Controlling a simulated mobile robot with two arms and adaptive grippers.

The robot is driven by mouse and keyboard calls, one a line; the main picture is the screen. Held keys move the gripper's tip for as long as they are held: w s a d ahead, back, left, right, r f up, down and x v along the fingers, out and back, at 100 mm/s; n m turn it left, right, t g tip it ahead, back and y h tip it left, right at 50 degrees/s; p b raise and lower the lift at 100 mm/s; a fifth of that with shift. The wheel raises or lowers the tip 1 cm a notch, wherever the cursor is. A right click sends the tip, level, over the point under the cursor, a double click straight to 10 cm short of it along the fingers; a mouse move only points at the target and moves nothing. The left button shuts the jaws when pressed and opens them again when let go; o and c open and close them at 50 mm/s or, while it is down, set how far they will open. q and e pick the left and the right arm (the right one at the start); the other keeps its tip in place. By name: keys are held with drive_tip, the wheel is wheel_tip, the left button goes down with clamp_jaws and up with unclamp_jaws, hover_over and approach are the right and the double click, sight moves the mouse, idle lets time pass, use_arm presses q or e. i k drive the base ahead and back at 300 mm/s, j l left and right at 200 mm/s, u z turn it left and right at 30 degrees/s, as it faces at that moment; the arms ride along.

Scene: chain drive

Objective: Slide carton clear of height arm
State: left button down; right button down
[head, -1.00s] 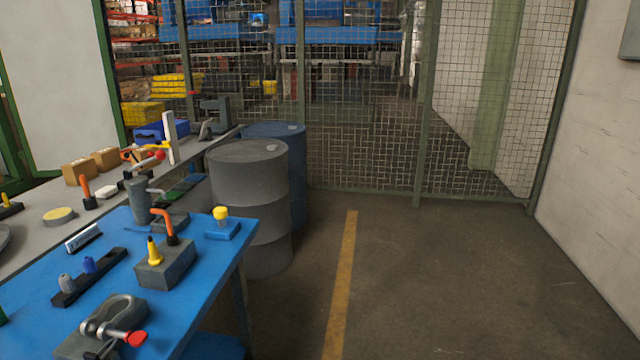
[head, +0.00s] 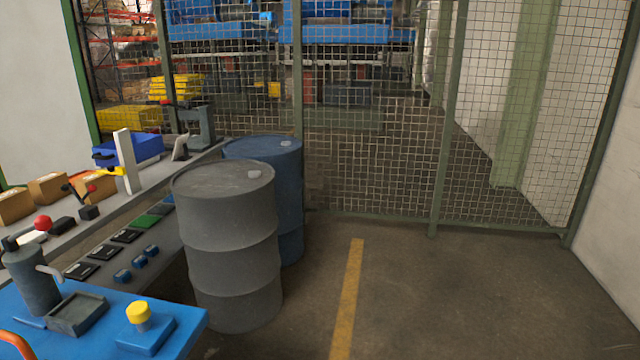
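Brown cartons stand in a row on the grey conveyor-like bench at the left: one at the left edge (head: 14,206), a second (head: 47,188), and a third (head: 101,184) nearest the white upright post (head: 128,162). A black and yellow piece (head: 110,171) sits by the post, above the third carton. I cannot tell whether this is the height arm or whether it touches the carton. Neither of my grippers is in view.
A grey drum (head: 228,245) and a blue drum (head: 290,190) stand right of the bench. A blue table (head: 185,318) with a yellow-topped button (head: 138,312) is at lower left. A mesh fence (head: 375,150) closes off the back. The floor (head: 460,300) at right is clear.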

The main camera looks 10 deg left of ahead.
sight(105, 183)
drive_tip(key=i+u, duration=0.15)
drive_tip(key=i, duration=0.65)
drive_tip(key=i+l+u, duration=0.1)
drive_tip(key=i+l, duration=0.15)
drive_tip(key=i, duration=0.6)
drive_tip(key=i+j+u, duration=0.2)
drive_tip(key=i+u, duration=0.2)
drive_tip(key=i, duration=0.15)
drive_tip(key=i+u, duration=0.4)
drive_tip(key=i+l+u, duration=0.15)
drive_tip(key=i+u, duration=0.25)
drive_tip(key=i, duration=0.25)
